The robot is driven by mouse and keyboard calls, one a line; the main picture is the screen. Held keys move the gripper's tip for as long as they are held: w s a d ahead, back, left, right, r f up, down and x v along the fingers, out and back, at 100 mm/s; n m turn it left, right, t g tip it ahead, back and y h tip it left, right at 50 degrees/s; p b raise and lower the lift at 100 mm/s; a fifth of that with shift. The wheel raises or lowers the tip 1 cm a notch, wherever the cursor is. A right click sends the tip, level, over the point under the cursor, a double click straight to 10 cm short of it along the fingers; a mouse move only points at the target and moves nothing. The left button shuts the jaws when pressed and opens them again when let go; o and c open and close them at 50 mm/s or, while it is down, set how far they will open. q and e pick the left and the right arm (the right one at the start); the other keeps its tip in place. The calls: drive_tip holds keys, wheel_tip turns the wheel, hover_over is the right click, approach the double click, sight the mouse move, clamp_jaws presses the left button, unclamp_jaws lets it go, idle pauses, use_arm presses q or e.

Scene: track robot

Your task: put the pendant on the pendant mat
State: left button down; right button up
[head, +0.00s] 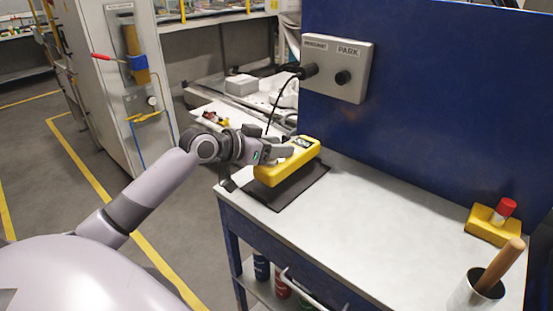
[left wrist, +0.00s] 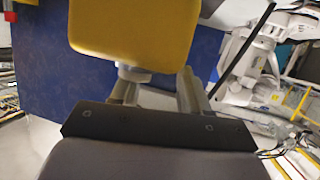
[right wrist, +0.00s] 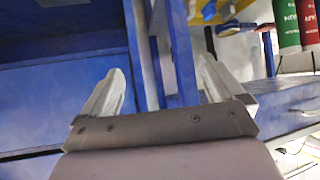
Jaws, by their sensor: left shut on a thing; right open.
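The pendant (head: 285,168) is a yellow box with a small dark display. My left gripper (head: 280,152) is shut on it at its far left side. The dark pendant mat (head: 305,189) lies flat at the left end of the bench top, directly under the pendant in the head view. I cannot tell whether the pendant touches the mat. In the left wrist view the pendant (left wrist: 135,35) fills the top, with a pale round part below it between the fingers. My right gripper (right wrist: 160,70) is open and empty, seen only in the right wrist view.
The grey bench top (head: 370,225) is clear in the middle. A yellow block with a red top (head: 496,220) and a metal cup with a wooden handle (head: 474,292) stand at the right. A grey PARK box (head: 340,68) is on the blue panel (head: 430,90); a black cable hangs from it.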

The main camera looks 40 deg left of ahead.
use_arm(q)
drive_tip(key=shift+f, duration=1.5)
drive_tip(key=shift+f, duration=0.15)
drive_tip(key=c, duration=0.5)
unclamp_jaws()
drive_tip(key=shift+f, duration=0.15)
drive_tip(key=shift+c, duration=0.2)
drive_tip(key=shift+r, duration=0.25)
drive_tip(key=shift+s+a, duration=0.1)
drive_tip(key=shift+s, duration=0.15)
drive_tip(key=v, duration=1.1)
drive_tip(key=shift+s+r+b, duration=0.15)
drive_tip(key=shift+b, duration=0.3)
drive_tip(key=shift+s+a, duration=0.1)
